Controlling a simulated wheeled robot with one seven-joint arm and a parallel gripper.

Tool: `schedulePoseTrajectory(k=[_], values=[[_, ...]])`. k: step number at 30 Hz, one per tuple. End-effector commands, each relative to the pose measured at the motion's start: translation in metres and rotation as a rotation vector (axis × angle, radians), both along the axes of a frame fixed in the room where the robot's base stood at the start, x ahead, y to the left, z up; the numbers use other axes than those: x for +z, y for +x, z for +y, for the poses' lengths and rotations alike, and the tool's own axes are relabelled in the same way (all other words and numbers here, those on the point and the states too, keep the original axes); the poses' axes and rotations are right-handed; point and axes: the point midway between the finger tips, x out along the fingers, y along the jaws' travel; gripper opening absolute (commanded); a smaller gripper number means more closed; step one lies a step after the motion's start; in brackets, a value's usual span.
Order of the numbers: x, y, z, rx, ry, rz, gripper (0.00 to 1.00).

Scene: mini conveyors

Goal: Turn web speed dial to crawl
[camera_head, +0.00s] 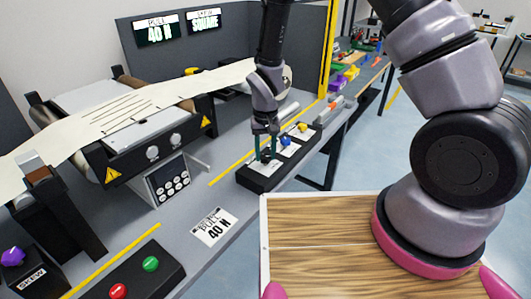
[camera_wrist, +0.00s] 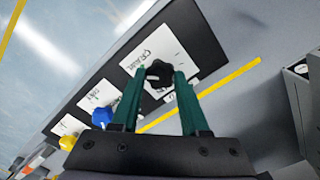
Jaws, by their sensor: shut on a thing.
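The web speed dial (camera_wrist: 159,73) is a black, lobed knob on a white card at one end of a long black panel (camera_head: 262,184). The card carries lettering that looks like CRAWL, beside the knob in the wrist view. My gripper (camera_head: 266,157) points down at the near end of the panel. Its two green fingers are shut on the black knob, one on each side, which also shows in the wrist view. In the head view the fingers partly hide the knob. I cannot tell exactly which mark the knob points to.
A blue knob (camera_head: 285,141) and a yellow knob (camera_head: 303,127) sit on the same panel. A web machine with a keypad (camera_head: 168,182) stands left.

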Motion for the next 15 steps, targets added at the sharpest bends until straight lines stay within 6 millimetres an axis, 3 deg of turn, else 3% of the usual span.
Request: schedulePoseTrajectory(k=[5, 6, 8, 15], values=[[0.0006, 0.0008, 0.0002, -0.001, 0.001, -0.002, 0.00], [0.0005, 0.0008, 0.0002, -0.001, 0.001, -0.002, 0.56], [0.0005, 0.0007, 0.0001, -0.001, 0.001, -0.002, 0.75], [0.0002, 0.0003, 0.0000, -0.002, 0.000, -0.001, 0.75]])
